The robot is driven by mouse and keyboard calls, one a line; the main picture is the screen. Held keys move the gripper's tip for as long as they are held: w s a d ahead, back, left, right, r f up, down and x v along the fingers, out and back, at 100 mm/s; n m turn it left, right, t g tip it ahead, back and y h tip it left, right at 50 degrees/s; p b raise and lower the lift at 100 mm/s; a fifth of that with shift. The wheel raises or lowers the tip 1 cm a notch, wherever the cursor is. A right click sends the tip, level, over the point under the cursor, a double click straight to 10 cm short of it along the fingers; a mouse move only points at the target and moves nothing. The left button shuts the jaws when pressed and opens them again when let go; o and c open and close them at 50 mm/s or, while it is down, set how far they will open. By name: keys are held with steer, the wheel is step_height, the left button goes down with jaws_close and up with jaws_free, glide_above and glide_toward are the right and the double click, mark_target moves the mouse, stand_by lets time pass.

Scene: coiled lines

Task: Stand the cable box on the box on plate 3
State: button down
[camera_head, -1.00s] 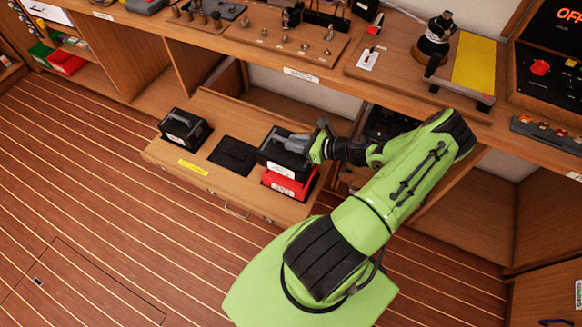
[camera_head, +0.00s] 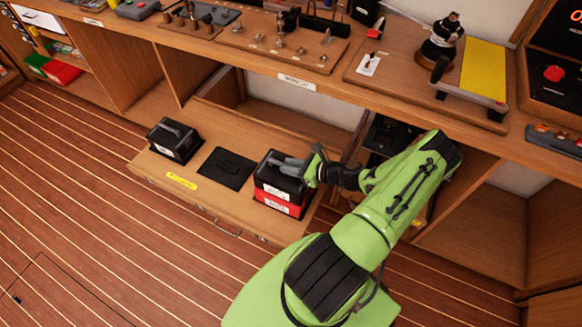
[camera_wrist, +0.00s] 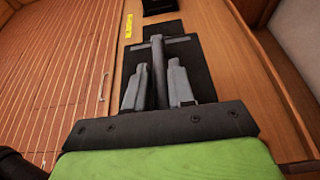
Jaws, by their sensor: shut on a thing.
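My gripper (camera_head: 290,163) comes in from the right and is shut on the black box's top handle. In the wrist view the two grey fingers (camera_wrist: 158,95) lie on either side of the handle (camera_wrist: 157,58), over the dark lid (camera_wrist: 198,62). The plate numbers are not readable.
An empty dark plate (camera_head: 226,169) lies left of the stack, and another black box with a handle (camera_head: 176,143) stands further left. The workbench (camera_head: 262,58) with tools runs behind and above.

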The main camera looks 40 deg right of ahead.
steer(key=shift+f, duration=0.1)
steer(key=c, duration=1)
jaws_free()
steer(key=shift+o, duration=0.2)
